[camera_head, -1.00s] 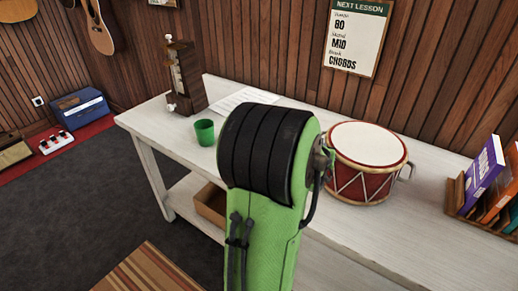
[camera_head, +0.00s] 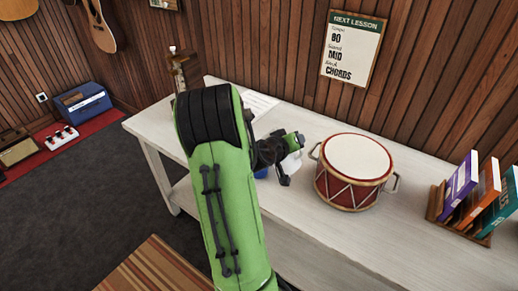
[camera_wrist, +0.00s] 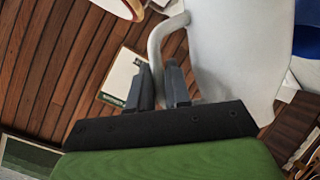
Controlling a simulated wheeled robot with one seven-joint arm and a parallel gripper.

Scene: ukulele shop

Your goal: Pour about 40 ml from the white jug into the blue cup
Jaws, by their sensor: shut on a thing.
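The white jug (camera_wrist: 240,45) fills the upper right of the wrist view, with its handle (camera_wrist: 156,48) between my fingers. My gripper (camera_wrist: 159,82) is shut on that handle. In the head view, a small part of the jug (camera_head: 291,163) shows beside my gripper (camera_head: 282,170), above the table left of the drum. I cannot tell the jug's tilt or see its contents. A sliver of the blue cup (camera_head: 262,172) shows beside my arm, close to the jug; the rest is hidden. A blue patch at the wrist view's right edge is probably the cup (camera_wrist: 306,71).
A red drum (camera_head: 352,172) stands right of my gripper on the white table (camera_head: 310,235). A book rack (camera_head: 470,205) is at the right end. A paper sheet (camera_head: 260,103) and a wooden metronome-like object (camera_head: 184,72) are at the back left, partly behind my arm.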

